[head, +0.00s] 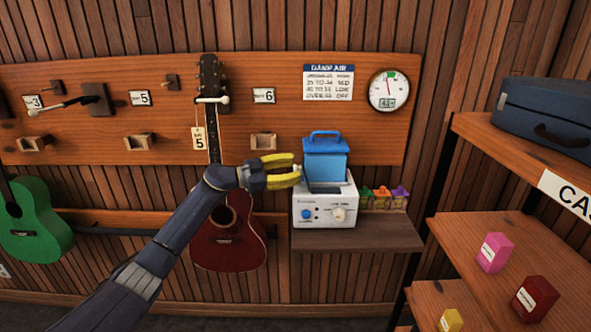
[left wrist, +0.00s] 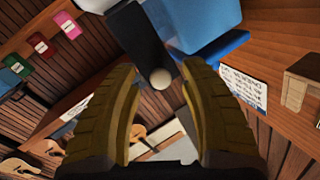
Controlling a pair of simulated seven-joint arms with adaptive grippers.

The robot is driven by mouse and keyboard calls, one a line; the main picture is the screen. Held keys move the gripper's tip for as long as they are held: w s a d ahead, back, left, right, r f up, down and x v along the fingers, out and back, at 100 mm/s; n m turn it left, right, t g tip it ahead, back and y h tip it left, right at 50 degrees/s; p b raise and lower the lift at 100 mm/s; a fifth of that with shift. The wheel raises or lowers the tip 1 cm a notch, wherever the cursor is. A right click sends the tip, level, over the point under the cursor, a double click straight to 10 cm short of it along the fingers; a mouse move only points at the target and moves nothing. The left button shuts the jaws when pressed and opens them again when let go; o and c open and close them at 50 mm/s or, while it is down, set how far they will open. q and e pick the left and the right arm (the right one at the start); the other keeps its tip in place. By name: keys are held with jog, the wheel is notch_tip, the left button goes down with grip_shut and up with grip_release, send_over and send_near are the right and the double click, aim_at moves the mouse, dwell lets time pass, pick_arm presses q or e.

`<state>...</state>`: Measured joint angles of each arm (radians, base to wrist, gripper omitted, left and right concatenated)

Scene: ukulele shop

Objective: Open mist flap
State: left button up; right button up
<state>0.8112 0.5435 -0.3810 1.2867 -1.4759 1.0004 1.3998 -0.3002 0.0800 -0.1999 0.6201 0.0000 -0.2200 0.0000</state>
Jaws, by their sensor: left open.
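The humidifier (head: 322,212) is a white box with a blue knob and a pale knob on its front. It stands on a small wall shelf, with a blue handled tank (head: 325,160) on top. A dark flap (head: 325,188) lies below the tank. In the left wrist view a dark flap (left wrist: 137,38) bears a round pale knob (left wrist: 160,79) that appears between my fingertips. My left gripper (head: 297,171) has yellow fingers, is open, and is at the left side of the tank. Contact with the knob cannot be told. My right gripper is out of view.
A red ukulele (head: 228,230) hangs just left of the humidifier, behind my left arm. Small coloured items (head: 383,194) sit right of it on the shelf (head: 357,235). A wooden rack (head: 462,232) with boxes and a blue case (head: 548,118) stands at right.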

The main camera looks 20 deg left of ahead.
pick_arm(q)
jog(key=shift+w+d, duration=0.3)
jog(key=shift+d, duration=0.15)
jog(key=shift+c, duration=0.4)
grip_shut()
